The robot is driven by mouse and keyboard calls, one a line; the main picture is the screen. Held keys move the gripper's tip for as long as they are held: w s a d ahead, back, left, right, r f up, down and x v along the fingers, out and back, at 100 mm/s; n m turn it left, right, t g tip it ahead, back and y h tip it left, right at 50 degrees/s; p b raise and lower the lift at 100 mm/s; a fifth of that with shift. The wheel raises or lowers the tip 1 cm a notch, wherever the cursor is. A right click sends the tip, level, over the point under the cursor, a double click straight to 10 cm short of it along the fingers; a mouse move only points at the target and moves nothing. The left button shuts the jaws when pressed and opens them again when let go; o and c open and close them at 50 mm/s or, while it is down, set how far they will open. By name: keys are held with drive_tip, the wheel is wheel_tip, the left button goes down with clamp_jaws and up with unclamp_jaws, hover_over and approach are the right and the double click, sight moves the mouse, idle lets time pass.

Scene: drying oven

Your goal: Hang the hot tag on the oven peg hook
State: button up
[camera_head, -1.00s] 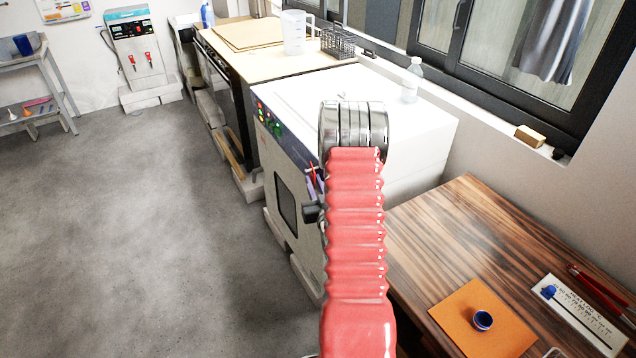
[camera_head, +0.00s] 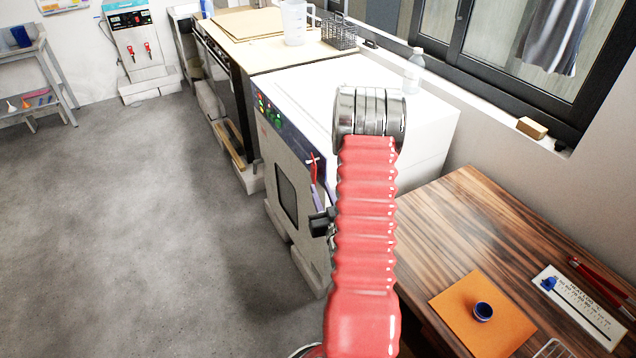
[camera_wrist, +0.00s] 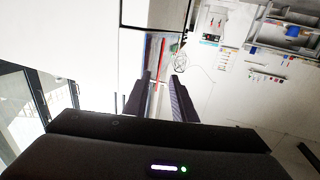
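The white oven (camera_head: 283,165) stands ahead, its dark-windowed front facing left. A thin red piece (camera_head: 313,168), which looks like the hot tag, hangs upright at the right end of the front, by a small pale peg (camera_head: 311,158). A purple-blue strip shows just below it. Whether its hole is around the peg is too small to tell. My gripper (camera_head: 322,222) is below and right of it, partly behind my red arm. In the wrist view, my gripper's fingers (camera_wrist: 160,76) stand apart; a red strip (camera_wrist: 161,50) shows beyond the gap between their tips.
A bottle (camera_head: 414,70) stands on the oven top. The floor at the left is free.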

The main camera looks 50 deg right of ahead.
drive_tip(key=v, duration=0.5)
drive_tip(key=shift+s+a, duration=0.2)
drive_tip(key=shift+s, duration=0.1)
drive_tip(key=s+a+f+g+y, duration=0.1)
drive_tip(key=s+f+g+y, duration=0.25)
drive_tip(key=f, duration=0.35)
drive_tip(key=s+a+f+g+y, duration=0.2)
drive_tip(key=f+g, duration=0.3)
drive_tip(key=f, duration=0.3)
drive_tip(key=s+a+r+n+y, duration=0.2)
drive_tip(key=a+r+n, duration=0.1)
drive_tip(key=a+r, duration=1.4)
drive_tip(key=s+a+r+n+y, duration=0.2)
drive_tip(key=a+r+n, duration=0.1)
drive_tip(key=a+r, duration=1.4)
wheel_tip(320, 180, up, 4)
drive_tip(key=shift+f+n+g, duration=0.1)
drive_tip(key=shift+n+g, duration=0.2)
drive_tip(key=shift+g, duration=0.15)
